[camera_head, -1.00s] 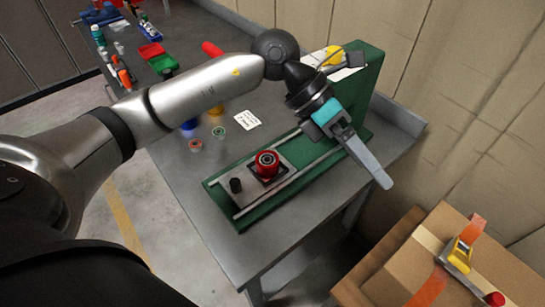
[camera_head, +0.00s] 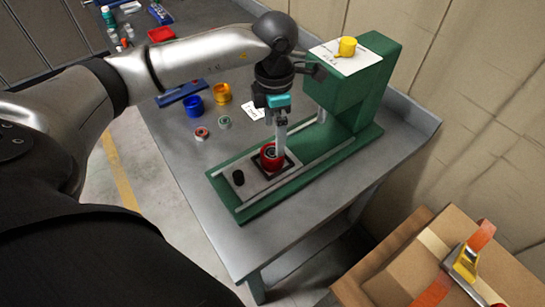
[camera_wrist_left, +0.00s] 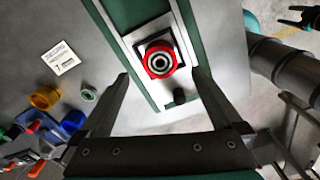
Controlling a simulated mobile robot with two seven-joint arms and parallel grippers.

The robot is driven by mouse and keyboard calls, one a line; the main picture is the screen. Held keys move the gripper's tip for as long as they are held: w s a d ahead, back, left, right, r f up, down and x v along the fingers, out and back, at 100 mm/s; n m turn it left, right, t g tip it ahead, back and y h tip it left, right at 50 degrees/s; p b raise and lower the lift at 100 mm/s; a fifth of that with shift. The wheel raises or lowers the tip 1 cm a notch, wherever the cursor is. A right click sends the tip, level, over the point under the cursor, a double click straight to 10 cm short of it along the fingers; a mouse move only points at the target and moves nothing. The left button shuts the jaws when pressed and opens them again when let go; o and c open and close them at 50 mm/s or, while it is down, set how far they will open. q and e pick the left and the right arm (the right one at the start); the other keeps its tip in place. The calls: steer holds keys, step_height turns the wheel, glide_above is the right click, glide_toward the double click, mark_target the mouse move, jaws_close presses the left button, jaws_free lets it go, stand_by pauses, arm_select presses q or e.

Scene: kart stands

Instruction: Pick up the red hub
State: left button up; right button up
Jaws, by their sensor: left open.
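The red hub (camera_head: 268,160) sits on the plate of the green machine (camera_head: 222,168) on the grey table. In the left wrist view the hub (camera_wrist_left: 160,59) shows from above, with a dark centre, on a dark square base. My left gripper (camera_head: 279,152) points down over the hub, its fingers partly in front of it. In the left wrist view its fingers (camera_wrist_left: 163,80) are wide apart, and the hub appears between and beyond their tips. The gripper is open and empty. Whether the fingertips reach down beside the hub is hard to tell. My right gripper is not in view.
A black knob (camera_head: 238,177) stands on the plate close to the hub. Blue (camera_head: 193,105) and orange (camera_head: 222,93) cups stand at the left. The table's front is clear.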

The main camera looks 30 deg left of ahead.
mark_target(273, 152)
arm_select(q)
step_height(273, 152, down, 7)
steer(key=shift+s+a+r, duration=0.1)
steer(key=shift+s+r, duration=0.05)
steer(key=shift+r, duration=0.15)
jaws_close()
stand_by(0.9)
